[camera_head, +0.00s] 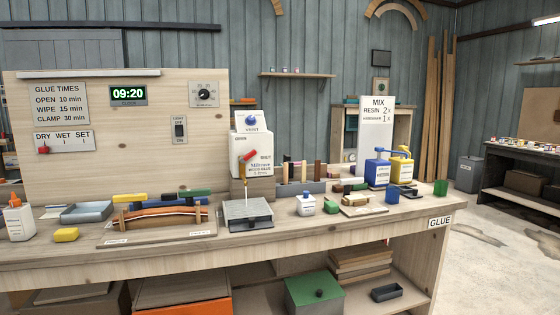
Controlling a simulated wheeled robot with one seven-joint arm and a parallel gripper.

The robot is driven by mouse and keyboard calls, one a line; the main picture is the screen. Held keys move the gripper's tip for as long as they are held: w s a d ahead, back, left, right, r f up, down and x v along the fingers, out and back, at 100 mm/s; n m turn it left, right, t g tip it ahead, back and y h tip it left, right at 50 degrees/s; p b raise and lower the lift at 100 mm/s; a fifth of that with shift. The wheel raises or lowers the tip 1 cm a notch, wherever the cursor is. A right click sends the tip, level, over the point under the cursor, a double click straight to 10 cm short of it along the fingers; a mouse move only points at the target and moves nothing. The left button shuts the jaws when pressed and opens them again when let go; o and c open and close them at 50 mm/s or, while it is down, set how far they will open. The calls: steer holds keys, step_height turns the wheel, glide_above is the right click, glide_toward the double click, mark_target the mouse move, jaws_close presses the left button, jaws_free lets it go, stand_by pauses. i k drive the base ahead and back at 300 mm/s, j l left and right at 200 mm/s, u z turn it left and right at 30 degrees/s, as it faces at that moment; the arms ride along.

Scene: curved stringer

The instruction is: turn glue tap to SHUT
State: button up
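The glue dispenser (251,172) is a white upright box standing on the bench, right of the tall wooden board. Its tap has a red lever (249,155) on the front, tilted with one end up to the right. A small label that looks like OPEN (241,138) is above left of the lever, and one that looks like SHUT (266,156) is to its right. A thin pale line, perhaps glue, runs below the tap toward a grey flat-topped block (246,212). My gripper is not in view.
A curved striped lamination (160,214) lies on a board left of the dispenser. A grey tray (86,213) and yellow block (66,235) are at left. Bare bench runs along the front edge.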

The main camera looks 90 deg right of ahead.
mark_target(243, 160)
steer(key=z, duration=3.45)
steer(key=l+z, duration=0.1)
steer(key=l, duration=0.8)
